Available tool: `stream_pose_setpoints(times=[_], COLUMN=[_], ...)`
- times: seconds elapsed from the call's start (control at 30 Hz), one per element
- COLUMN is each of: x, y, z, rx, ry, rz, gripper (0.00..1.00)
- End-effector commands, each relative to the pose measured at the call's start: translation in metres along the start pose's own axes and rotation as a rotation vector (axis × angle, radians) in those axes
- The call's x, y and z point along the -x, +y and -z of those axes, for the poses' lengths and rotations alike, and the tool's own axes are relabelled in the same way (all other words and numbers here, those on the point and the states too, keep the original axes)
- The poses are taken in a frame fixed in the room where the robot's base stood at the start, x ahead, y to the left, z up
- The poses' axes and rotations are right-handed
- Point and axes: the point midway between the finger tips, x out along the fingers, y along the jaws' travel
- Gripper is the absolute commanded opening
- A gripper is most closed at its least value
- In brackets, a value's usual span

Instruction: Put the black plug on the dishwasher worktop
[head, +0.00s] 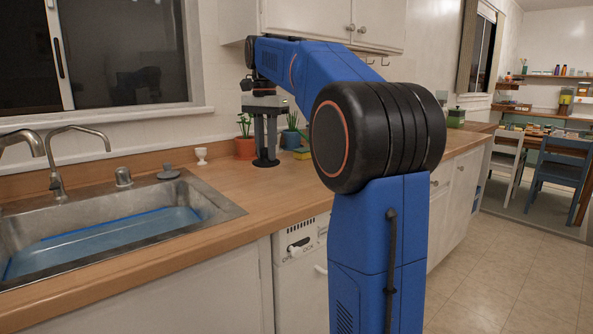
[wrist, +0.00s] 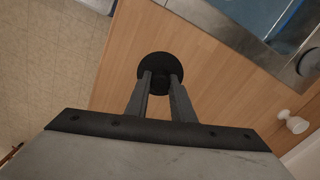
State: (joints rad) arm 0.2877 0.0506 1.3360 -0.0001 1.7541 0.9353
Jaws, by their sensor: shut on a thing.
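The black plug (wrist: 153,66) is a round black disc with a small raised middle. It is between my gripper's fingertips (wrist: 160,80), which are shut on it. In the head view my gripper (head: 266,150) points straight down over the wooden worktop (head: 235,205), with the plug (head: 266,163) at its tips. The plug is at or just above the wood; I cannot tell whether it touches. The white dishwasher (head: 300,270) stands under the worktop, partly hidden by my arm.
A potted plant (head: 245,147) and a second plant (head: 291,138) stand by the wall, near a yellow sponge (head: 302,153). A white egg cup (head: 201,156) and the steel sink (head: 110,225) are to the left. The worktop's front is clear.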

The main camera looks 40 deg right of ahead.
Motion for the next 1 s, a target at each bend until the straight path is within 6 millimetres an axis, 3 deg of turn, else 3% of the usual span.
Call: stream_pose_setpoints(times=[0.23,0.53,0.73,1.0], x=[-0.040,-0.061,-0.087,-0.093], y=[0.001,0.000,0.001,0.000], z=[-0.001,0.000,-0.001,0.000], rx=[0.000,0.000,0.000,0.000], ry=[-0.002,-0.001,-0.001,0.000], rz=[-0.003,-0.001,-0.002,0.000], gripper=[0.00,0.00,0.00,0.00])
